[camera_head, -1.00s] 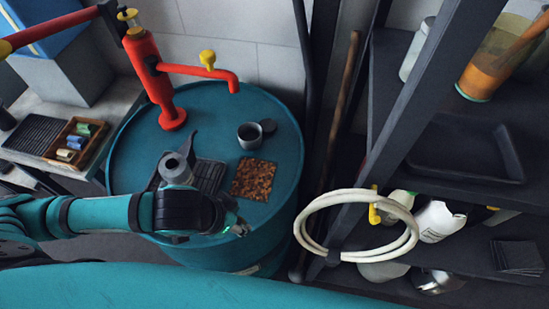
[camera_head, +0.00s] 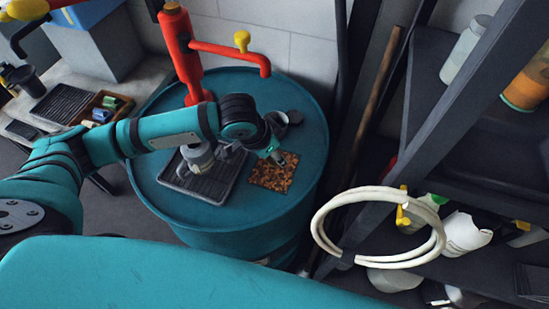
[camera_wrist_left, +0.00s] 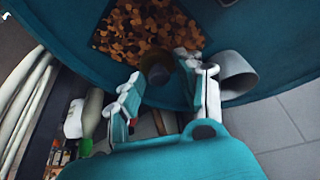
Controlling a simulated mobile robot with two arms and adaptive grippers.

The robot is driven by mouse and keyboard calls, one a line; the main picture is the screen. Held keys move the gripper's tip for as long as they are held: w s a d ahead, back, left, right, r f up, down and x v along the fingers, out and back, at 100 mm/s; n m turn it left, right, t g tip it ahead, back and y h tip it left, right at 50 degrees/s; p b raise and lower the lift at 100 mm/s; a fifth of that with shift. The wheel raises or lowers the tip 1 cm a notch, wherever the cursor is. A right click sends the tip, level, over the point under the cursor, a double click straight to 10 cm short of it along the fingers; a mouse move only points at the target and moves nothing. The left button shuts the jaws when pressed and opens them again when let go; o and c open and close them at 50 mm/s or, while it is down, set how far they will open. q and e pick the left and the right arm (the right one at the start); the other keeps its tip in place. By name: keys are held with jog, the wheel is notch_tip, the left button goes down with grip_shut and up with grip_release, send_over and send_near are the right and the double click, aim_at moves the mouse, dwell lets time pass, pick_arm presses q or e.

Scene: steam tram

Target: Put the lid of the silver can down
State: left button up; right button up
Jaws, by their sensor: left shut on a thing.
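My left gripper (camera_head: 278,154) is over the blue drum, close to the cork-coloured mat. In the left wrist view (camera_wrist_left: 162,72) its fingers are shut on a small dark round piece, the lid (camera_wrist_left: 158,70). An open silver-grey can (camera_wrist_left: 238,75) is beside the right finger there. In the head view this can (camera_head: 276,122) is partly hidden by my arm, with a dark disc (camera_head: 294,117) beside it. A second grey can (camera_head: 199,156) is on the black tray, partly behind my arm. I cannot tell whether the lid touches the surface. My right gripper is not in view.
The blue drum top (camera_head: 290,205) has bare room in front of the mat (camera_head: 273,173) and the tray (camera_head: 215,187). A red pump (camera_head: 182,55) rises behind. A white hose coil (camera_head: 330,210) hangs from the shelf at right.

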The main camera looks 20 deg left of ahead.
aim_at(273, 160)
pick_arm(q)
notch_tip(273, 160, down, 2)
jog(key=shift+s+f, duration=0.1)
jog(key=shift+f, duration=0.1)
jog(key=shift+f+p, duration=0.3)
jog(key=shift+f, duration=0.25)
jog(key=o, duration=0.8)
jog(key=shift+c, duration=0.2)
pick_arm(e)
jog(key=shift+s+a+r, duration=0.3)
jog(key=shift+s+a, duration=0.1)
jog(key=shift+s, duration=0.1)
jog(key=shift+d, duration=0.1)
pick_arm(q)
jog(key=shift+r, duration=0.35)
jog(key=v, duration=1.1)
jog(key=shift+r, duration=0.25)
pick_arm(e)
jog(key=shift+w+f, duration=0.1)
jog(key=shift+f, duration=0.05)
